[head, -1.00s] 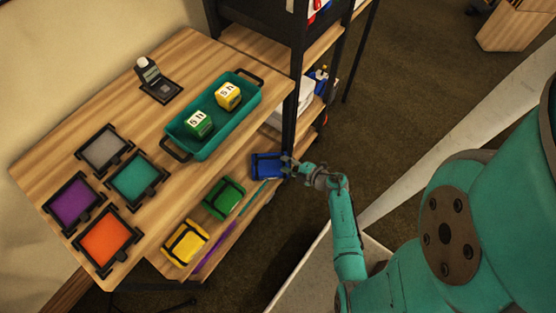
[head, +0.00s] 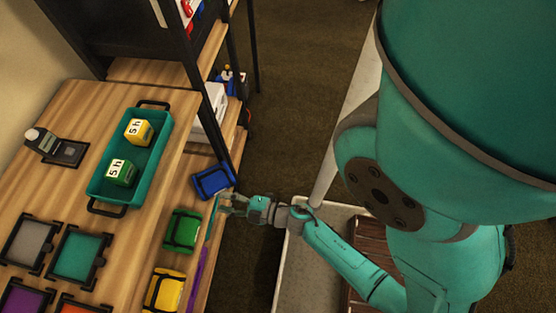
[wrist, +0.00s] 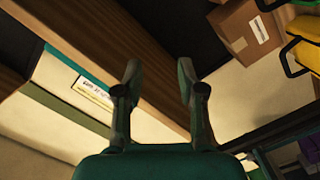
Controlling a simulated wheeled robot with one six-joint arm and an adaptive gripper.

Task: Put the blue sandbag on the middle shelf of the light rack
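The blue sandbag (head: 213,181) lies on the wooden shelf below the table top, beside a dark upright of the rack. My gripper (head: 228,203) is just off that shelf's front edge, close to the bag's near right corner. In the wrist view my gripper (wrist: 160,72) is open, with nothing held between its fingers and a wooden board edge beyond them. I cannot make out the blue sandbag in the wrist view. The black-framed rack (head: 215,105) with wooden shelves stands at the top of the head view; its upper part is cut off.
A green sandbag (head: 183,230) and a yellow one (head: 165,291) lie along the same shelf. A teal tray (head: 105,190) with two cubes sits on the table. A white box (head: 208,118) stands on a rack shelf. The wrist view shows a cardboard box (wrist: 245,30).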

